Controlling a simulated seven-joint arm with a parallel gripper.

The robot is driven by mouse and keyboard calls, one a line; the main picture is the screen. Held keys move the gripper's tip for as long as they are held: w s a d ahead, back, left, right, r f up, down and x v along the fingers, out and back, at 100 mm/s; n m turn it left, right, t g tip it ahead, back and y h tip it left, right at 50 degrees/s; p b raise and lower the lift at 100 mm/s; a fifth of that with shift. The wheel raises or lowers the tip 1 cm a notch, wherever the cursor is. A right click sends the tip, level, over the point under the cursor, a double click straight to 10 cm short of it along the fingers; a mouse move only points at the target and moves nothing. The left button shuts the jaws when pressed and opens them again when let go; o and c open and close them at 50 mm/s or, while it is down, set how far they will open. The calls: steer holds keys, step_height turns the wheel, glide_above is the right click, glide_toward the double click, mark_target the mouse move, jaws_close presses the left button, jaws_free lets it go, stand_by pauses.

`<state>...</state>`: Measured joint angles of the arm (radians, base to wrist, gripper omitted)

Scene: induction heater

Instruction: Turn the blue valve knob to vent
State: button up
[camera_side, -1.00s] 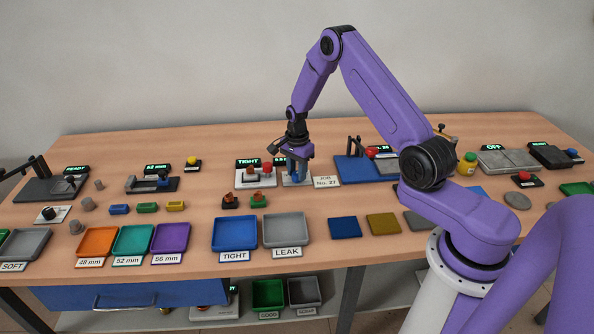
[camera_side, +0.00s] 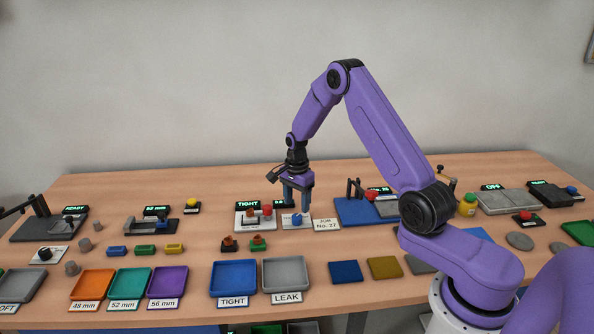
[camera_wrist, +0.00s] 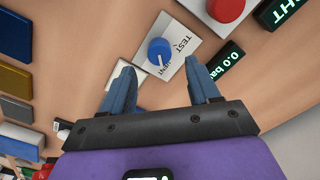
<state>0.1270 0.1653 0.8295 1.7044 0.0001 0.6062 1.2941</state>
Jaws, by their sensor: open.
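The blue valve knob (camera_wrist: 160,52) sits on a white plate (camera_wrist: 177,68) lettered TEST and VENT in the wrist view. A pale mark on the knob faces the VENT lettering. The knob also shows in the side view (camera_side: 297,219), below my fingertips. My gripper (camera_side: 297,208) is open and empty, pointing down above the knob. In the wrist view my gripper (camera_wrist: 157,62) has one finger on each side of the knob, apart from it. A small display (camera_wrist: 226,60) beside the plate reads 0.0, with its unit partly cut off.
A red button (camera_side: 267,210) and a TIGHT display (camera_side: 247,205) stand just left of the plate. The JOB No. 27 card (camera_side: 326,225) and a blue fixture (camera_side: 355,212) lie to the right.

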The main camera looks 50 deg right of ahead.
mark_target(296, 217)
step_height(296, 217, up, 12)
steer(key=shift+r, duration=0.25)
stand_by(0.3)
steer(key=s+a+r+n, duration=0.3)
steer(key=s+a+n, duration=0.35)
steer(key=a, duration=0.25)
steer(key=s+a+r+n, duration=0.2)
steer(key=s+a+n, duration=0.3)
steer(key=a+n, duration=0.35)
steer(key=s+a+n, duration=0.1)
steer(key=s+n, duration=1.4)
steer(key=s, duration=0.9)
steer(key=shift+s+a+r+n, duration=0.15)
steer(key=shift+s+n, duration=0.15)
steer(key=shift+n, duration=0.1)
steer(key=shift+w, duration=0.1)
steer(key=shift+c, duration=0.2)
